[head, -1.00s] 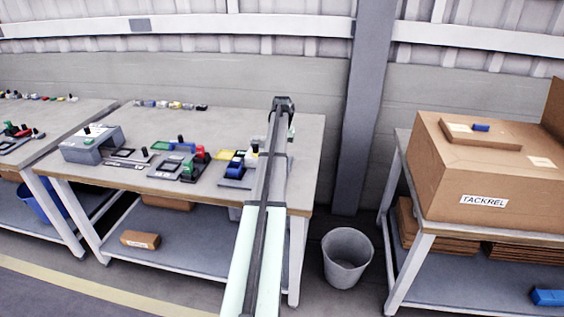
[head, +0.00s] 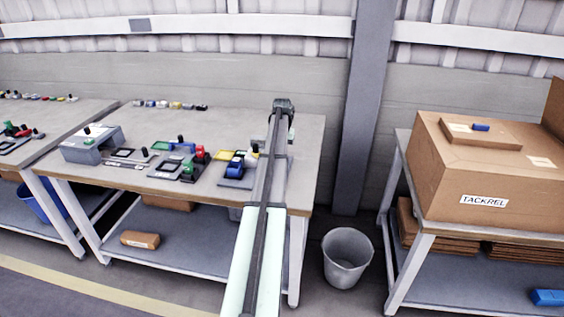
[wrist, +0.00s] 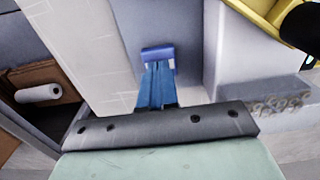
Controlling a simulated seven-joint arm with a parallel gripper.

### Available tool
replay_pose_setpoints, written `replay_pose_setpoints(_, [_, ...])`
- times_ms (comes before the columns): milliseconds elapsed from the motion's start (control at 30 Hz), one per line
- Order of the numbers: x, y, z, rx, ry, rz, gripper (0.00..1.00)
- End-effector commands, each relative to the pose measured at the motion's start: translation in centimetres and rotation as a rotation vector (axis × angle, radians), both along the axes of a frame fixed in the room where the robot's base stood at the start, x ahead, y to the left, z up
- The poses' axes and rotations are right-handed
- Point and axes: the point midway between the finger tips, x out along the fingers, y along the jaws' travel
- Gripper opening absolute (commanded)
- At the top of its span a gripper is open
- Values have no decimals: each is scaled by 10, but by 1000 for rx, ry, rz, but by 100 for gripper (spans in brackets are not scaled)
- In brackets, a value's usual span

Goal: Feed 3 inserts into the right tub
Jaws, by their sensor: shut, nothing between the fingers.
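My gripper (head: 284,106) is at the far end of my arm, over the back right part of the middle bench; its fingers do not show clearly in the head view. In the wrist view the blue fingers (wrist: 158,58) of my gripper are together with nothing between them. No inserts can be made out for certain, and my arm hides part of the bench's right side.
The bench (head: 110,180) carries a grey housing (head: 92,145), a red and green fixture (head: 196,163) and a blue and yellow one (head: 236,168) left of my arm. A bin (head: 347,257) stands on the floor. A large carton (head: 470,165) is at right. A yellow part (wrist: 268,22) shows upper right.

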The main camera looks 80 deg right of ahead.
Motion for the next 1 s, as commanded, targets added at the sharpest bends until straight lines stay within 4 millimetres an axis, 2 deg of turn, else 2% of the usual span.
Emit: replay_pose_setpoints(1000, [0,0,-9,0,0,0,0])
